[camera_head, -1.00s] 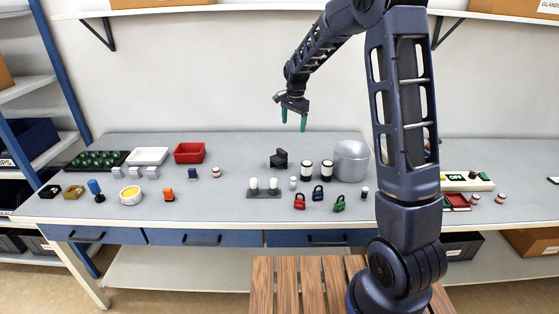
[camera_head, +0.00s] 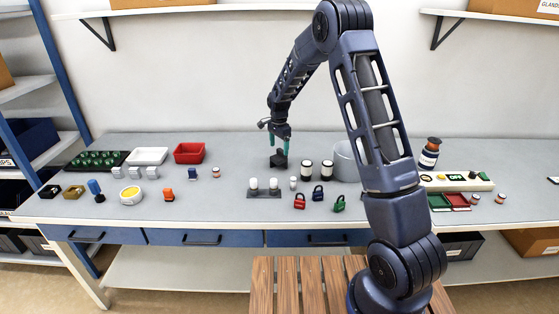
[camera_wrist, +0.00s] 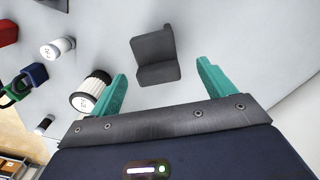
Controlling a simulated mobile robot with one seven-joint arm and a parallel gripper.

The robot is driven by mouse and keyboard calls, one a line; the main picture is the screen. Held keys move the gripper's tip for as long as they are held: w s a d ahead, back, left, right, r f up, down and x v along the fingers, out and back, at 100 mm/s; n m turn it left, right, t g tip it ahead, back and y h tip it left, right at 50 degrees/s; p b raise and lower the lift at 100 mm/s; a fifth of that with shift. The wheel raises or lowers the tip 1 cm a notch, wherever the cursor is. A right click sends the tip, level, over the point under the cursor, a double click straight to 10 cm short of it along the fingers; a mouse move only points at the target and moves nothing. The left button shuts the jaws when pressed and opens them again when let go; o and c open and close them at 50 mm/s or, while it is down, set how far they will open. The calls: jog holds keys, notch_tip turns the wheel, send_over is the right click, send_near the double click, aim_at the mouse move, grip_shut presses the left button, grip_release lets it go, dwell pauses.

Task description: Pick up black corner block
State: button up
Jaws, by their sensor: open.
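In the wrist view the block (camera_wrist: 156,54) is an L-shaped dark piece on the table, between and beyond the fingertips. My gripper (camera_head: 279,146) is open, pointing down just above the block. Its green fingers (camera_wrist: 163,82) are apart with nothing held between them. In the head view the fingers overlap the block's top, so I cannot tell whether they touch it.
A silver pot (camera_head: 346,161) is farther right. Padlocks (camera_head: 318,193) and a dark stand with white knobs (camera_head: 264,191) are nearer.

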aim_at(280, 151)
jog(key=shift+s+d+f, duration=0.1)
jog(key=shift+f, duration=1.25)
jog(key=shift+s+d+f, duration=0.1)
jog(key=shift+f, duration=1.2)
jog(key=shift+c, duration=0.2)
jog(key=c, duration=1)
